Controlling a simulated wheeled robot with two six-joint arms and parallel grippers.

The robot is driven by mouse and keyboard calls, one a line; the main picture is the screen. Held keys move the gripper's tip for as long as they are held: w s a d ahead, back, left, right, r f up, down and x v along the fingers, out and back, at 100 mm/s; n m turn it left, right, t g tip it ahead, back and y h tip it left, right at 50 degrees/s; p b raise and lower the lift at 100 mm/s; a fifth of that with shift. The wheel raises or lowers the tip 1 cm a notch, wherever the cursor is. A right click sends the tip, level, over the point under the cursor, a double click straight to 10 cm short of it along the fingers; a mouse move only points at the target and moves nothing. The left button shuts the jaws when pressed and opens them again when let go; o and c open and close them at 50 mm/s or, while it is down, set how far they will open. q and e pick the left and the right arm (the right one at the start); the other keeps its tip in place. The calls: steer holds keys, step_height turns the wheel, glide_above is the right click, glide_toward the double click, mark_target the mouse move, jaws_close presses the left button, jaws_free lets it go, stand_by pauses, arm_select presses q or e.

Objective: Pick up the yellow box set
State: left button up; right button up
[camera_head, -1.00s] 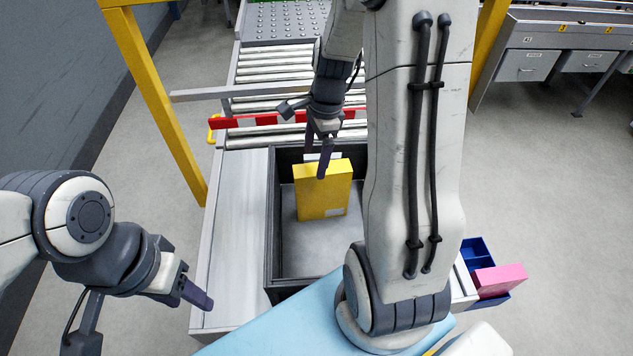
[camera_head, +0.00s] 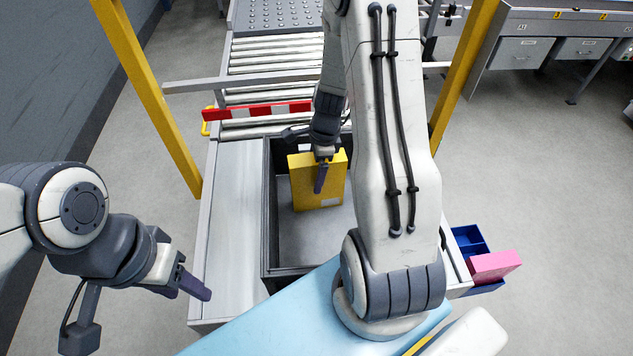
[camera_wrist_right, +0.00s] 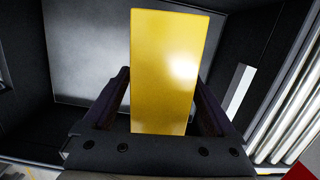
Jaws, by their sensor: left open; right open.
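The yellow box (camera_head: 330,190) stands upright in the far part of a dark grey open crate (camera_head: 268,225). My right gripper (camera_head: 320,172) is open and reaches down over the box from behind; one finger shows in front of its near face. In the right wrist view the yellow box (camera_wrist_right: 165,75) lies between the two spread fingers of my right gripper (camera_wrist_right: 163,105). I cannot tell whether either finger touches it. My left gripper (camera_head: 195,287) is open and empty, beside the crate to the left.
A roller conveyor (camera_head: 265,90) with a red and white striped bar (camera_head: 255,110) lies beyond the crate. Yellow posts (camera_head: 150,95) flank it. A blue bin (camera_head: 468,240) with a pink box (camera_head: 494,266) sits at the right. The grey counter (camera_head: 235,200) left of the crate is bare.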

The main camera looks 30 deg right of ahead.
jaws_close()
stand_by(0.3)
